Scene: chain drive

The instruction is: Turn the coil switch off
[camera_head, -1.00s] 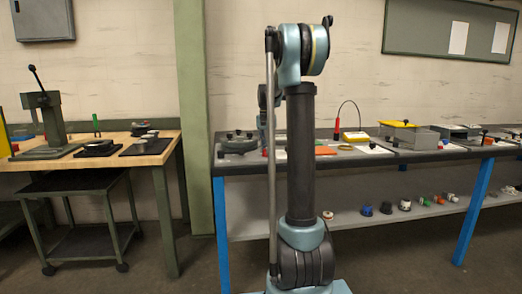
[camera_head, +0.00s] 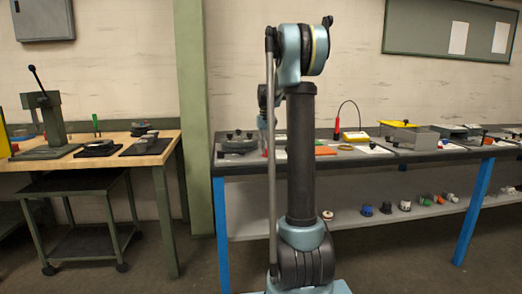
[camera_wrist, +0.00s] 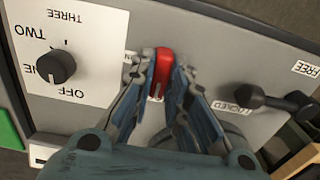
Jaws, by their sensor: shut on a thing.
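In the wrist view, a grey panel (camera_wrist: 230,80) fills most of the picture. A small red switch handle (camera_wrist: 163,66) stands out at its upper middle. My gripper (camera_wrist: 158,73) is shut on this red handle, one finger on either side. The fingers hide its lower part and any label beside it. I cannot read a coil label. A black rotary knob (camera_wrist: 56,66) sits on a white plate at the left, marked OFF, ONE, TWO and THREE. In the head view, my own arm hides the gripper and the panel.
A black lever (camera_wrist: 265,101) lies to the right of the gripper, between the labels LOCKED and FREE. In the head view, a long dark workbench (camera_head: 340,155) carries several devices. A wooden table (camera_head: 150,150) stands at the left, with a cart (camera_head: 85,195) under it.

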